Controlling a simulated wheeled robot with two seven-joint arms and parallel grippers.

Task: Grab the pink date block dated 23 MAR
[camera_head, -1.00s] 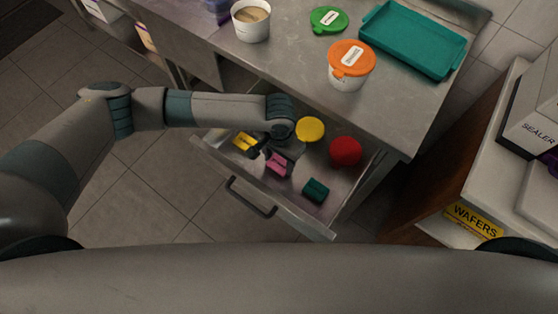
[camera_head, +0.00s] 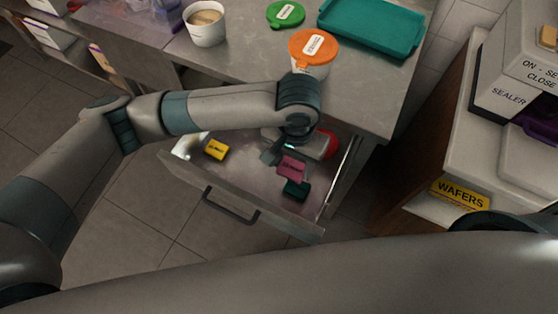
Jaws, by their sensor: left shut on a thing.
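The pink date block (camera_head: 291,168) is in the open drawer, beside the dark green block. Its lettering is too small to read in the head view. My left gripper (camera_head: 285,160) reaches down into the drawer and is shut on the pink block, with a dark finger at its left side. I cannot tell whether the block is lifted off the drawer floor. My right gripper is not in view.
A yellow block (camera_head: 215,148) lies left and a dark green block (camera_head: 296,189) lies close below the pink one. A red round thing (camera_head: 329,145) is partly hidden by my gripper. The drawer front (camera_head: 240,198) and counter edge (camera_head: 240,72) bound the space.

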